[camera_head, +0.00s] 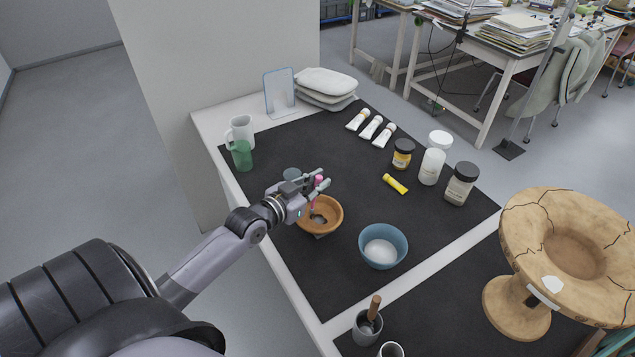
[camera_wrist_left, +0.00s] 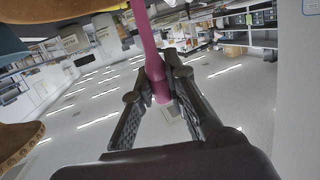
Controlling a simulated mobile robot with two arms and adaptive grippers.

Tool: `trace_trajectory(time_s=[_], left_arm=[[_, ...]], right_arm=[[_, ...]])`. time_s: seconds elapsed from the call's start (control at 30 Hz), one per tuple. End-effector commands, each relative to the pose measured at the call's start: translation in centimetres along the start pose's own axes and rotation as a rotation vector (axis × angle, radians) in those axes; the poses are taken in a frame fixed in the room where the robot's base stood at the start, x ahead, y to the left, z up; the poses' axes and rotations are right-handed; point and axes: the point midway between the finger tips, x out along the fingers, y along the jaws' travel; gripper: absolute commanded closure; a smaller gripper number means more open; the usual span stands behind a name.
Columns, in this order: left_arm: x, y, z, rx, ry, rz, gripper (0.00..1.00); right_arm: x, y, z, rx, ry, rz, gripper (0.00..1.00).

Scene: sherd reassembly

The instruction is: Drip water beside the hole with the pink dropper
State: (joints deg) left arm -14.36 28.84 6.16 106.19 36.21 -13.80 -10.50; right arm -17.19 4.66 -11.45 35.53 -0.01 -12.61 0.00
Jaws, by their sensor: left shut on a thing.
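My left gripper (camera_head: 318,183) is shut on the pink dropper (camera_head: 315,196) and holds it upright over the orange-brown bowl (camera_head: 334,226). In the left wrist view the dropper (camera_wrist_left: 150,50) stands between the two fingers (camera_wrist_left: 165,85). The bowl has a dark patch inside, which may be the hole; the dropper and gripper partly cover the bowl's left side. I cannot tell whether the dropper's tip touches the bowl. No water drop can be made out. My right gripper does not show.
A blue bowl with white contents (camera_head: 383,230) stands right of the brown bowl. A green cup (camera_head: 241,155) and white mug (camera_head: 241,128) stand at the left. Jars (camera_head: 461,184), a yellow tube (camera_head: 395,184) and a large cracked vessel (camera_head: 535,230) are at right. The mat's middle is fairly clear.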

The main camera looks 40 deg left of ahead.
Motion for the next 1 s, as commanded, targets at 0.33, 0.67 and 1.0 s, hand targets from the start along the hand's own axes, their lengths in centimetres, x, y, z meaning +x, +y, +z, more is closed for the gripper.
trace_trajectory(time_s=[0.33,0.67,1.0], left_arm=[[0.06,0.02,0.26,0.0,0.0,0.0,0.99],[0.12,0.03,0.6,0.0,0.0,0.0,0.99],[0.13,0.04,0.67,0.0,0.0,0.0,0.99]], right_arm=[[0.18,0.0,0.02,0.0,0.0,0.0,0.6],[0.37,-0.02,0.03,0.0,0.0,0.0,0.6],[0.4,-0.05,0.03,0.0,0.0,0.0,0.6]])
